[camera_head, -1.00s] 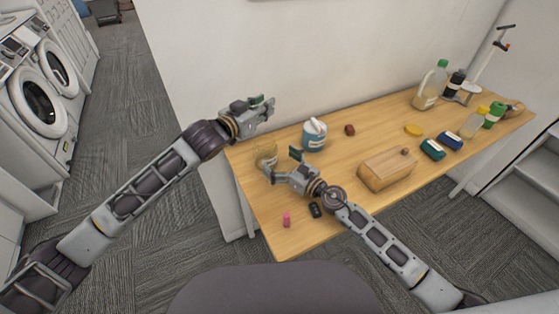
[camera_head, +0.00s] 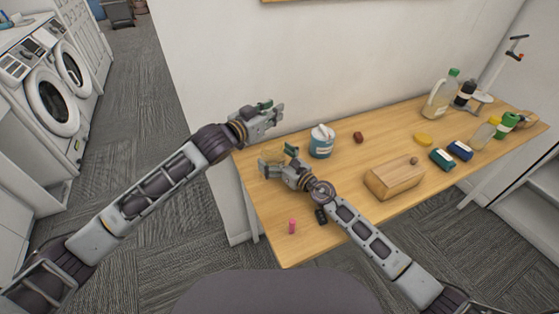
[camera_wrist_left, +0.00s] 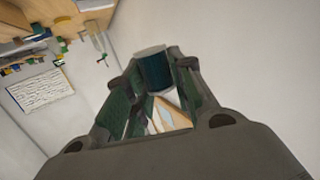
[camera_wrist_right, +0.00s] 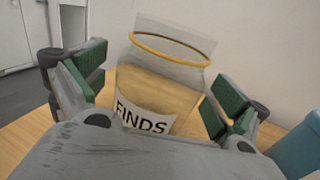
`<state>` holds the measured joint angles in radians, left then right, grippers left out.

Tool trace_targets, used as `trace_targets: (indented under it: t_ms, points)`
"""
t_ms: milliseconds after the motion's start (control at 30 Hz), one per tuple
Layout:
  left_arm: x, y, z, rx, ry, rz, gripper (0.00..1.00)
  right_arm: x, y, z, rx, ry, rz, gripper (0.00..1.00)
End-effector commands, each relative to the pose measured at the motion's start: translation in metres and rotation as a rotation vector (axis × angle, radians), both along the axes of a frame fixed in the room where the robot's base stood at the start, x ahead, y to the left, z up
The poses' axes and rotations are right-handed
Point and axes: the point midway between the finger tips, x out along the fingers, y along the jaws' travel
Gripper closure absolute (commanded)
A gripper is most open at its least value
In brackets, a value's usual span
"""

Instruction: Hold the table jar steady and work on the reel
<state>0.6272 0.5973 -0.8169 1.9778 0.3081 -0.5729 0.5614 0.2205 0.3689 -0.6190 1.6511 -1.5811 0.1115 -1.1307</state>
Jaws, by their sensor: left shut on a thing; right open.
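The table jar (camera_wrist_right: 150,95) is clear, with a yellow ring near its rim, tan contents and a label reading "FINDS". It stands upright at the table's left end. My right gripper (camera_head: 277,159) is open around it, one finger on each side, with gaps showing in the right wrist view. In the head view the gripper mostly hides the jar. My left gripper (camera_head: 276,112) is higher, near the wall, beyond the table's left end. In the left wrist view it is shut on a dark teal cylinder (camera_wrist_left: 153,70), which looks like the reel. The fingers hide part of it.
A blue-and-white tub (camera_head: 321,146) stands right of the jar. A wooden box (camera_head: 393,180), a pink item (camera_head: 292,226) and a dark item (camera_head: 320,216) lie nearer the front. Several bottles crowd the right end. The wall runs along the table's back.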

Motion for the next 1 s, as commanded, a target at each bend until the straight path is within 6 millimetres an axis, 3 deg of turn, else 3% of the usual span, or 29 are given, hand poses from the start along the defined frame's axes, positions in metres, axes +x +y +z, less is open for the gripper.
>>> trace_targets:
  t_ms: [567, 1000]
  points:
    - [0.0, 0.0, 0.0001, 0.0, 0.0, 0.0, 0.86, 0.0102, 0.0091, 0.0004, -0.001, -0.001, 0.0, 0.02]
    - [0.0, 0.0, 0.0001, 0.0, 0.0, 0.0, 0.86, 0.0101, 0.0089, 0.0004, -0.001, -0.001, 0.0, 0.57]
